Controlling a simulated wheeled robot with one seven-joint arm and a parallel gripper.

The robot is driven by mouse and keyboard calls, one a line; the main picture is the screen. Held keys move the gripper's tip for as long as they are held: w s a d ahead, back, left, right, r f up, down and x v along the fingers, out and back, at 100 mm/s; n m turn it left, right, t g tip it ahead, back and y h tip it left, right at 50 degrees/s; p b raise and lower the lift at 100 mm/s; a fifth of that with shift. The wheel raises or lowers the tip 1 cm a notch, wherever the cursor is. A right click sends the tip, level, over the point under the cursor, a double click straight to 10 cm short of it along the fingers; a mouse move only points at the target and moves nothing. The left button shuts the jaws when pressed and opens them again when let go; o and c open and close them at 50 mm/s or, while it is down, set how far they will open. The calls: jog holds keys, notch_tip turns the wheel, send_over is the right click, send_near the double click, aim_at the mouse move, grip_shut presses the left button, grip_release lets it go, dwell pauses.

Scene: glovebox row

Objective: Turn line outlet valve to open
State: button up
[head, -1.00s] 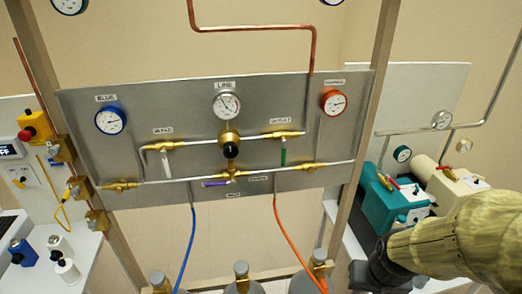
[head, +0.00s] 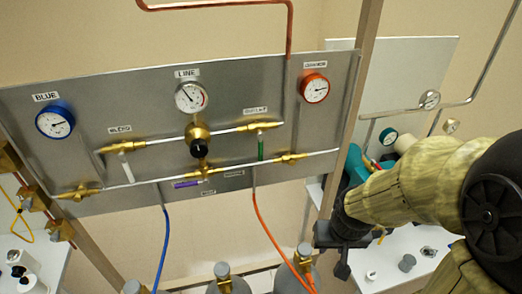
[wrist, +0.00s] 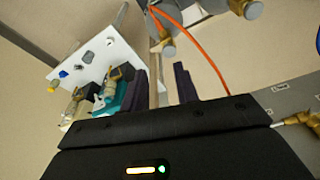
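The line outlet valve has a green handle (head: 261,147) hanging down from a brass body (head: 259,126) under the OUTLET label on the grey panel (head: 225,105). My gripper (head: 337,250) is to the lower right of the panel, apart from the valve. In the wrist view its two dark fingers (wrist: 172,85) stand apart with nothing between them, so it is open. The green handle does not show in the wrist view.
An orange hose (head: 268,229) and a blue hose (head: 165,245) hang below the panel to grey cylinders (head: 228,280). A wooden post (head: 352,110) stands at the panel's right edge. A white bench (head: 395,262) is beyond my arm.

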jog(key=w+a+n+t+y+b, duration=0.2)
jog(key=w+a+t+b, duration=0.5)
jog(key=w+a+b, duration=0.25)
jog(key=a+r+m+t+b, duration=0.1)
jog(key=a+r+t+b, duration=0.5)
jog(key=t+b, duration=0.1)
jog(key=shift+s+a+t, duration=0.25)
jog(key=shift+a+t, duration=0.05)
jog(key=shift+t, duration=0.4)
jog(key=shift+w+r, duration=0.1)
jog(key=shift+w, duration=0.05)
